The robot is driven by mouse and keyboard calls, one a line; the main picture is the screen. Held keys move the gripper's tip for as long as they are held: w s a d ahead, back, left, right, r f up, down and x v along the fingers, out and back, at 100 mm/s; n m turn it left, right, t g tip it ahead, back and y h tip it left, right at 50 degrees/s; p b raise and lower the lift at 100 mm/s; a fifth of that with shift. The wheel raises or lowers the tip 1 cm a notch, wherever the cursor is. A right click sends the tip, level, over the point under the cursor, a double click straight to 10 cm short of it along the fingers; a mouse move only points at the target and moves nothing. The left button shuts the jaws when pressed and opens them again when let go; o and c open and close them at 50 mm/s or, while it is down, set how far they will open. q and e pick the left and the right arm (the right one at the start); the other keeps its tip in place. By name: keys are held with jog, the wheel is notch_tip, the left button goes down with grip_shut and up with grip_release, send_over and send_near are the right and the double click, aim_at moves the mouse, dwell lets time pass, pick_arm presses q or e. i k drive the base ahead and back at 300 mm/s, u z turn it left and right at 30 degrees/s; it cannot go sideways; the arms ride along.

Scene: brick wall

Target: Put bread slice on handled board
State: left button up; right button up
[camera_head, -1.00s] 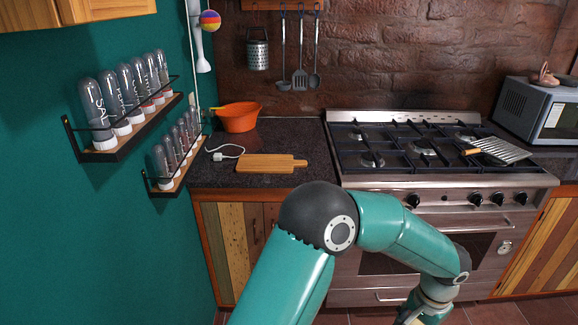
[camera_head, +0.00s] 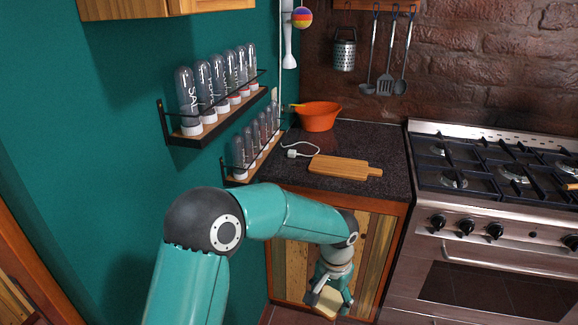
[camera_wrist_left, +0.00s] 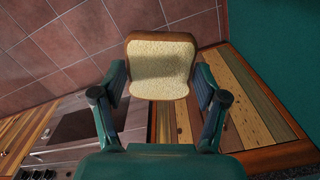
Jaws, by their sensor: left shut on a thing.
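The bread slice (camera_wrist_left: 160,65) is pale with a brown crust. My left gripper (camera_wrist_left: 160,85) is shut on it, with one finger at each side edge. In the head view the slice (camera_head: 325,302) shows at the fingers of my left gripper (camera_head: 330,290), low in front of the wooden cabinet and below the counter top. The handled board (camera_head: 340,166) is light wood and lies flat on the dark counter, its handle toward the right. It is empty, and the gripper is well below it and nearer to me. My right gripper is out of view.
An orange bowl (camera_head: 318,116) stands behind the board, and a white charger with cable (camera_head: 295,153) lies left of it. The stove (camera_head: 490,220) adjoins the counter at right. Jar shelves (camera_head: 215,125) stick out from the green wall at left.

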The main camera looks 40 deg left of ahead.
aim_at(340, 165)
jog(key=u, duration=0.3)
jog(key=i, duration=1.05)
jog(key=u, duration=0.05)
